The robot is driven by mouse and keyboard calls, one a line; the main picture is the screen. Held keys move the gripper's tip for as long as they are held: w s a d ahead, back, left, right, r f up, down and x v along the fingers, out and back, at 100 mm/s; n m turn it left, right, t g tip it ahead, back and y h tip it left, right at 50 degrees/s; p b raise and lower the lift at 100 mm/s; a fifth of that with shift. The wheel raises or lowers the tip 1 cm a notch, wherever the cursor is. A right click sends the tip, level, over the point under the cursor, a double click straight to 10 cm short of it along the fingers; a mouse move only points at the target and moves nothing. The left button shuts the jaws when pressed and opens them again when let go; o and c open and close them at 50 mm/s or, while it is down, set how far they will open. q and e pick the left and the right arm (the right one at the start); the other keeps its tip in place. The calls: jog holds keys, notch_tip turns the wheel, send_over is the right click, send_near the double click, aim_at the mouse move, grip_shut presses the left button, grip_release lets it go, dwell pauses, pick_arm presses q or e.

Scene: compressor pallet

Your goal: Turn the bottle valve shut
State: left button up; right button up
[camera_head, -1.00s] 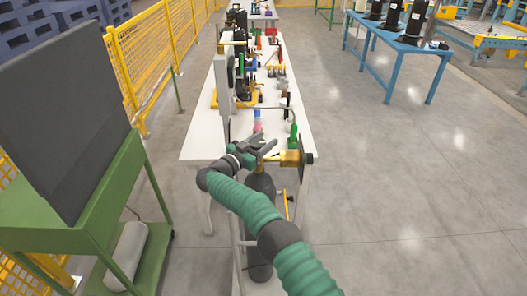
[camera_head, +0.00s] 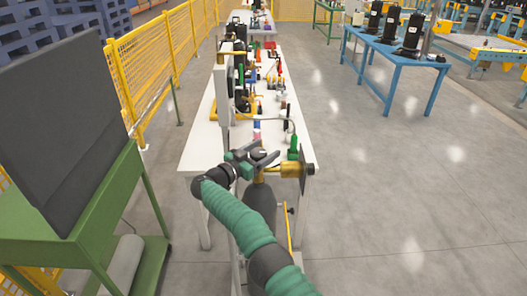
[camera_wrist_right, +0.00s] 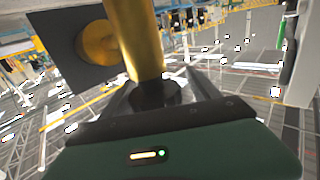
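The dark grey gas bottle (camera_head: 260,204) stands upright at the near end of the white table. Its brass valve (camera_head: 289,170) is on top, with a dark square plate or handle (camera_head: 307,170) at the right end. My right gripper (camera_head: 262,159) is at the valve, left of the brass side part. In the right wrist view, the brass valve body (camera_wrist_right: 140,45) rises between two grey fingers (camera_wrist_right: 158,88), which stand apart with gaps beside it. Whether a finger touches the valve is unclear. My left gripper is out of view.
The white table (camera_head: 203,147) holds several tools and fittings behind the bottle. A green stand with a dark panel (camera_head: 62,120) is at the left, near a yellow fence (camera_head: 150,75). A blue table (camera_head: 385,60) is at the back right. The floor to the right is clear.

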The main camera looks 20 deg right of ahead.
jog(key=shift+s+a, duration=0.15)
jog(key=shift+a, duration=0.05)
jog(key=v, duration=1.6)
jog(key=shift+a+f, duration=0.15)
jog(key=shift+a, duration=0.1)
